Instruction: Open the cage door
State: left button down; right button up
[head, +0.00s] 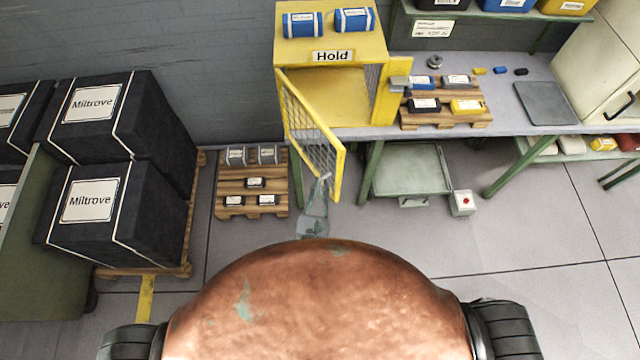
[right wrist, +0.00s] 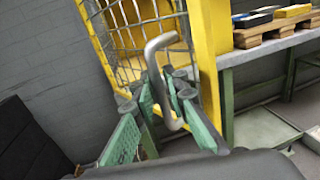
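The yellow cage (head: 328,45) marked "Hold" stands on the bench. Its mesh door (head: 310,125) is swung open toward me, hinged on the left side, and the inside of the cage shows. The door's mesh also fills the top of the right wrist view (right wrist: 128,38). A grey bent handle (right wrist: 157,75) sticks out from the door. My right gripper (head: 321,182) is at the door's lower free edge. In the right wrist view its green fingers (right wrist: 163,88) sit either side of the handle and look closed on it. My left gripper is out of view.
Blue boxes (head: 302,25) stand on the cage. A wooden pallet (head: 447,116) with small boxes is right of it on the bench (head: 502,95). Large black Miltrove boxes (head: 90,205) stand at the left. A small pallet (head: 230,180) lies on the floor.

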jog(key=shift+o, duration=1.3)
jog(key=shift+w+r, duration=0.1)
jog(key=shift+a, duration=0.1)
jog(key=v, duration=0.7)
jog(key=shift+s, duration=0.3)
jog(key=shift+c, duration=0.4)
